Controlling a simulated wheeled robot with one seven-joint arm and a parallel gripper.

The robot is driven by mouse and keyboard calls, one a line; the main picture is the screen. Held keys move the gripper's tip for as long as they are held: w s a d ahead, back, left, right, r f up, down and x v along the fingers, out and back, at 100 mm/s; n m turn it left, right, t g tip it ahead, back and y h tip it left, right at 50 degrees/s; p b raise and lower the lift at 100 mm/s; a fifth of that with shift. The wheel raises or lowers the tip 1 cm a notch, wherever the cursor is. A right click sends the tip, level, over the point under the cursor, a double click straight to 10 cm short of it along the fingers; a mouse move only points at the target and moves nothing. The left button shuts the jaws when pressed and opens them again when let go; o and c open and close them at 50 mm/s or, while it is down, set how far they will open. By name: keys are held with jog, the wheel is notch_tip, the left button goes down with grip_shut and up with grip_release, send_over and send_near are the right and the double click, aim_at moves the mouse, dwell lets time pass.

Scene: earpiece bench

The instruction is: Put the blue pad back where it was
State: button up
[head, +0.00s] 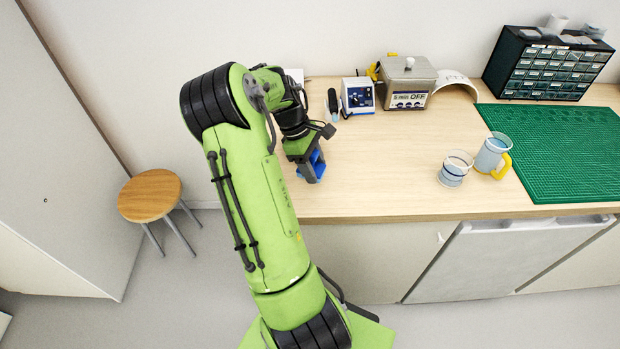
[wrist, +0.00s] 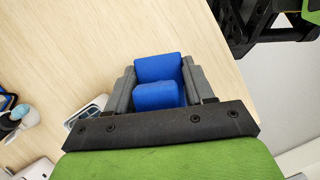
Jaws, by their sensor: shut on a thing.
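The blue pad (wrist: 158,69) is between the fingers of my gripper (wrist: 158,85) in the wrist view, and the fingers are shut on it. In the head view the blue pad (head: 317,165) shows below my gripper (head: 305,160), over the left front part of the wooden bench (head: 390,170). My arm hides part of the gripper and pad there. I cannot tell whether the pad touches the bench top.
A blue-faced box (head: 358,96), a metal bath (head: 407,84) and a drawer cabinet (head: 545,66) stand along the back. A glass (head: 455,170) and a yellow-handled mug (head: 491,157) stand left of the green mat (head: 560,150). The bench middle is clear. A stool (head: 150,195) stands left.

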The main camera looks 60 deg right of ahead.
notch_tip(320, 180, down, 4)
jog(key=shift+w+f, duration=0.1)
jog(key=shift+b, duration=0.3)
jog(key=o, duration=1.4)
jog(key=shift+f, duration=0.1)
